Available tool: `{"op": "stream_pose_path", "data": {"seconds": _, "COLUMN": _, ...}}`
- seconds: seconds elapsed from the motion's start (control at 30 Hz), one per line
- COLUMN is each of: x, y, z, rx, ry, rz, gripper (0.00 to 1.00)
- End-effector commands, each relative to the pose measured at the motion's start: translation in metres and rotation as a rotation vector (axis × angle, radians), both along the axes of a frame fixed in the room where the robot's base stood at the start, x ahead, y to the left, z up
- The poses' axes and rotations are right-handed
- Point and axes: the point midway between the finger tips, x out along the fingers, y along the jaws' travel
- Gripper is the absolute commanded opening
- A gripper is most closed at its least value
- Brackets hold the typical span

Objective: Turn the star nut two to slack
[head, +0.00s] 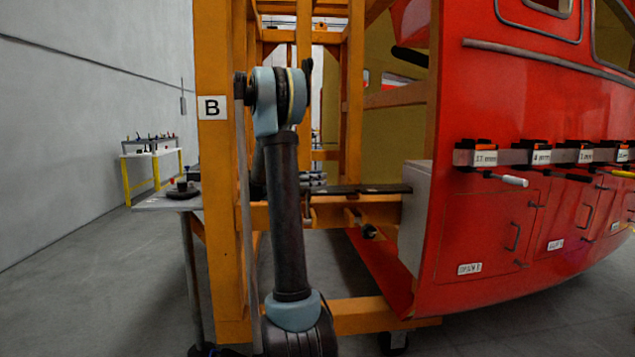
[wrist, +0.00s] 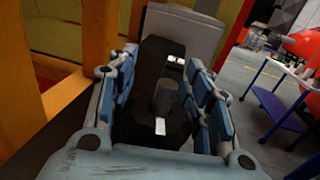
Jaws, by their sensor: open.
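In the wrist view my gripper (wrist: 164,85) is open, its blue-padded fingers standing to either side of a dark post with a dark, lobed base (wrist: 145,130). This looks like a star nut, but I cannot read a number on it. A white mark shows on its near side. I cannot tell whether the pads touch it. In the head view my gripper (head: 314,180) is small and partly hidden behind my arm, at the left end of a dark horizontal bar (head: 375,189). The nut cannot be made out there.
An orange frame post (head: 213,250) marked B stands close left of my arm. The red nosecone (head: 500,240), with several clamps along it, fills the right. A pale grey box (head: 415,215) adjoins the bar's right end. A blue-legged trolley (wrist: 285,90) stands right in the wrist view.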

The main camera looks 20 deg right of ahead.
Motion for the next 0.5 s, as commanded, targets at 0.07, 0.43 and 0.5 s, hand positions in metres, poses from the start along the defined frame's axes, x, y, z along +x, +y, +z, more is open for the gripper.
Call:
{"op": "stream_pose_path", "data": {"seconds": 0.07, "x": -0.0004, "y": -0.0021, "z": 0.0, "rx": 0.0, "ry": 0.0, "rz": -0.001, "gripper": 0.46}}
{"op": "stream_pose_path", "data": {"seconds": 0.43, "x": -0.0002, "y": -0.002, "z": 0.0, "rx": 0.0, "ry": 0.0, "rz": 0.0, "gripper": 0.17}}
{"op": "stream_pose_path", "data": {"seconds": 0.5, "x": -0.0002, "y": -0.0019, "z": 0.0, "rx": 0.0, "ry": 0.0, "rz": 0.0, "gripper": 0.11}}
